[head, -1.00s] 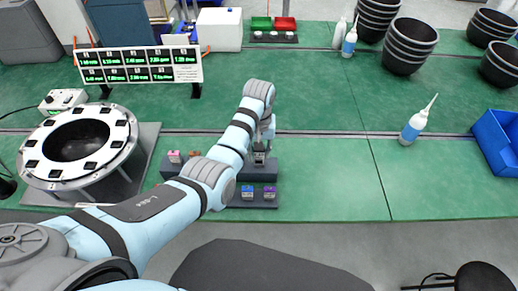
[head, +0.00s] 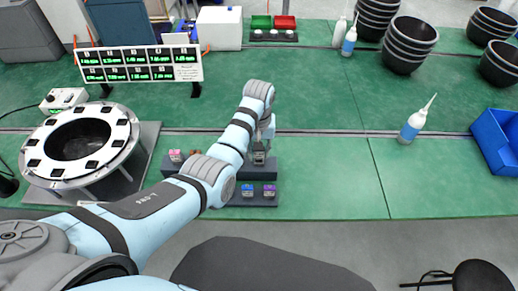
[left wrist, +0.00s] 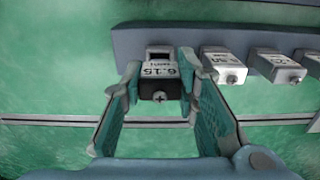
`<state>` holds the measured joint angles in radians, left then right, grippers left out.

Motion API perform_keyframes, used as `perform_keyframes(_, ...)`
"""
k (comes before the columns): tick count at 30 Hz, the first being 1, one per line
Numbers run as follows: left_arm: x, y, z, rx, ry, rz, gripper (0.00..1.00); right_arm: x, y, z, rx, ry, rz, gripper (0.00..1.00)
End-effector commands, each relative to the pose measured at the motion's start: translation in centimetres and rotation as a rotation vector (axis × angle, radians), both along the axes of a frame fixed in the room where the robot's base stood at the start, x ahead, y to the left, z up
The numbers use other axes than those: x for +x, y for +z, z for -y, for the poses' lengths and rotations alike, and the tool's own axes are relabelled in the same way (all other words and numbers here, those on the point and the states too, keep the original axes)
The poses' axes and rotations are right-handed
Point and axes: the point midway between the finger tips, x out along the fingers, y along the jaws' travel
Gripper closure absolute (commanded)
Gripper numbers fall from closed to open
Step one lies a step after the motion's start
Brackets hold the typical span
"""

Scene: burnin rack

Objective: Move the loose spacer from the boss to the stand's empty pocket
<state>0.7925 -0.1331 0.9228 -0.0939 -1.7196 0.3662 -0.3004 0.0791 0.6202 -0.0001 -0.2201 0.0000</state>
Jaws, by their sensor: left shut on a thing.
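My left gripper (head: 260,157) is over the right part of the dark grey stand (head: 233,199). In the left wrist view its two fingers (left wrist: 160,105) are closed on the sides of a spacer (left wrist: 160,85) with a white top marked 6.15, a dark front and a screw. This spacer is at the edge of the stand (left wrist: 180,38), in line with other spacers (left wrist: 224,65) to its right. Whether it is fully seated in a pocket I cannot tell. The ring-shaped boss fixture (head: 122,132) stands at the left in the head view. My right gripper is out of view.
Pink (head: 176,156) and blue (head: 248,190) spacers sit in the stand. A display board (head: 138,63) stands behind the ring fixture. The green table between stand and bottle is clear.

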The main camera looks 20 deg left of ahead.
Motion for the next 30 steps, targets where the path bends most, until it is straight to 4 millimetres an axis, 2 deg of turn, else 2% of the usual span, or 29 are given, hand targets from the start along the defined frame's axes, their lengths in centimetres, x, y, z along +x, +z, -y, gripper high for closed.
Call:
perform_keyframes(14,-0.01,0.14,0.00,0.000,0.000,0.000,1.00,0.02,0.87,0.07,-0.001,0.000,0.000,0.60)
perform_keyframes(30,0.00,-0.61,0.00,0.000,0.000,0.000,1.00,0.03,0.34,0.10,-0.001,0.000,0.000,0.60)
